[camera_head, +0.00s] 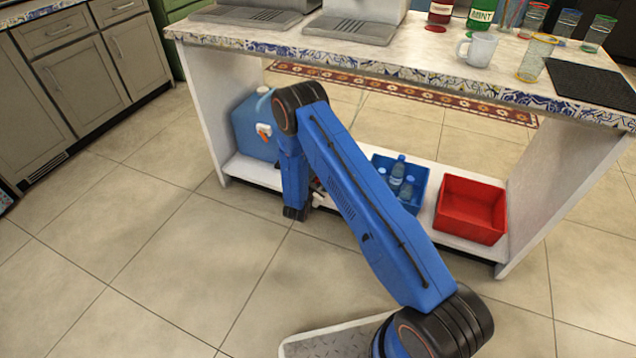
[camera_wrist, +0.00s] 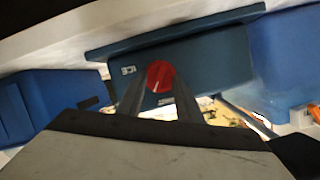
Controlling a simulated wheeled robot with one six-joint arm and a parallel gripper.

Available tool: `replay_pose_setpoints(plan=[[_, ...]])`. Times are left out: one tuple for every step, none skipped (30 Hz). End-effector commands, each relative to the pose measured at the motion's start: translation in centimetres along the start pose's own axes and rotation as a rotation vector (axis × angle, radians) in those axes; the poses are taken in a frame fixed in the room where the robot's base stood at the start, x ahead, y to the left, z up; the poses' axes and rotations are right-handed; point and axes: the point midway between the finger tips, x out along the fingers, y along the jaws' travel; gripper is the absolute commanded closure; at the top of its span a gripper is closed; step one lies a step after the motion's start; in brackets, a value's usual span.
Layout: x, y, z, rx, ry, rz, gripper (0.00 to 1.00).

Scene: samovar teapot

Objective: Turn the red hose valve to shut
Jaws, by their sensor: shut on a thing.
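The red valve (camera_wrist: 159,76) is a round knob with a pale pointer line. The pointer slants slightly from vertical. My gripper (camera_wrist: 160,80) has its two grey fingers on either side of the knob, shut on it. In the head view my blue arm reaches down to the low shelf and hides the valve and most of the gripper.
A blue water container (camera_head: 250,125) with an orange and white tap stands at the shelf's left. A blue crate (camera_head: 421,187) with bottles and a red crate (camera_head: 470,208) stand to the right. The counter (camera_head: 420,68) overhangs the shelf. The tiled floor in front is clear.

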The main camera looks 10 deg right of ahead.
Motion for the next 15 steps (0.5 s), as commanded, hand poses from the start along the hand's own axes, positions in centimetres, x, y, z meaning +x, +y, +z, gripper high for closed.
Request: replay_pose_setpoints(plan=[[-0.06,-0.08,0.14,-0.041,0.001,0.014,0.90],[-0.06,-0.09,0.15,-0.068,0.003,0.023,0.90],[-0.06,-0.12,0.16,-0.105,0.006,0.035,0.90],[-0.06,-0.13,0.16,-0.132,0.008,0.044,0.90],[-0.05,-0.17,0.17,-0.158,0.011,0.052,0.90],[-0.03,-0.20,0.17,-0.193,0.014,0.064,0.90],[-0.02,-0.26,0.19,-0.219,0.016,0.072,0.90],[-0.02,-0.26,0.21,-0.245,0.018,0.081,0.90],[-0.03,-0.30,0.24,-0.279,0.020,0.091,0.90],[-0.04,-0.31,0.26,-0.303,0.022,0.100,0.90],[-0.04,-0.35,0.27,-0.326,0.023,0.107,0.90],[-0.03,-0.41,0.29,-0.356,0.026,0.117,0.90],[-0.03,-0.43,0.30,-0.378,0.028,0.124,0.90],[-0.02,-0.47,0.32,-0.399,0.029,0.130,0.90],[-0.02,-0.47,0.33,-0.426,0.031,0.139,0.90]])
